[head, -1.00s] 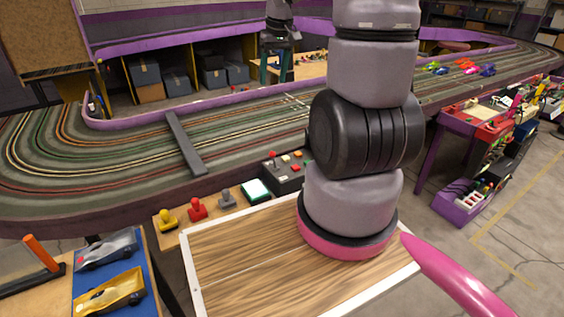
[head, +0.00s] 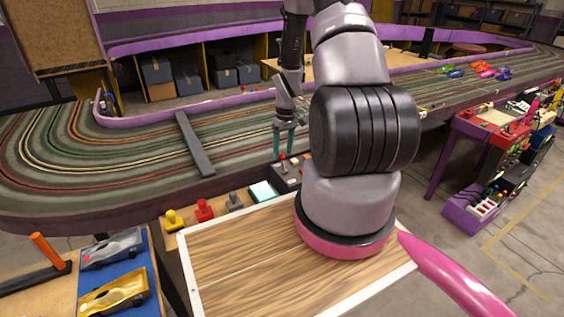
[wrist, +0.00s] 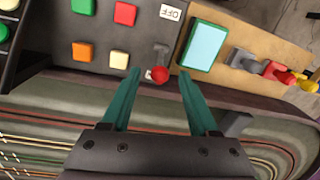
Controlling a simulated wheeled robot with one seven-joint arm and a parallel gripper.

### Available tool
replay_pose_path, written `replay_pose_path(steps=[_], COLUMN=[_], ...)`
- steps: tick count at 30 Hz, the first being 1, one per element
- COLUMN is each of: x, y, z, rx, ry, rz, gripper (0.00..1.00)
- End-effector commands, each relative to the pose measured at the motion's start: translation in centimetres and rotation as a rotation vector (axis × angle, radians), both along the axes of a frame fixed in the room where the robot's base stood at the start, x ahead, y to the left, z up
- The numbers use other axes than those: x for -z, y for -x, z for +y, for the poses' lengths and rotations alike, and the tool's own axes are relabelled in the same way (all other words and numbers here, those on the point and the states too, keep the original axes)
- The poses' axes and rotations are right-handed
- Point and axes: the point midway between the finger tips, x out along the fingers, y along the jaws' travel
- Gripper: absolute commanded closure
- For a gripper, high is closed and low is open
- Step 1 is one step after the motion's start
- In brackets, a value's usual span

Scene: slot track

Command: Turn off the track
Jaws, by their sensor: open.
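The dark control box (head: 288,180) stands at the track's near edge, partly hidden by my arm. In the wrist view its panel (wrist: 112,42) carries a lever with a red knob (wrist: 160,75) and a grey stem (wrist: 162,52). A white OFF label (wrist: 171,12) lies beyond the stem, on the side away from the knob. A second white label by the knob is mostly hidden. My gripper (wrist: 160,72) is open, with a teal finger on either side of the knob and visible gaps. In the head view my gripper (head: 284,152) points down over the box.
Red, green, orange and yellow buttons (wrist: 125,14) sit left of the lever. A cyan screen (wrist: 204,44) is close to its right, with grey, red and yellow joysticks (head: 203,210) beyond. A grey bridge (head: 195,143) crosses the track. Colourful cars (head: 486,73) stand far right.

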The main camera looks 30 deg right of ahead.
Motion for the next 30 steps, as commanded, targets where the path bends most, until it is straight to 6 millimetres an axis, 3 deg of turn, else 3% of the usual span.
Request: replay_pose_path(steps=[3,9,20,22,25,30], x=[2.3,4.6,5.2,5.1,5.1,5.1], y=[0.1,0.1,0.1,0.1,0.1,0.1], z=[0.3,0.4,0.4,0.4,0.4,0.4], rx=[-0.001,0.000,0.001,0.001,0.001,0.001], ry=[-0.001,0.000,0.000,0.000,0.000,0.000], rz=[0.003,0.000,0.000,0.000,0.000,0.000], gripper=[0.39,0.39,0.39,0.58,0.97,1.00])
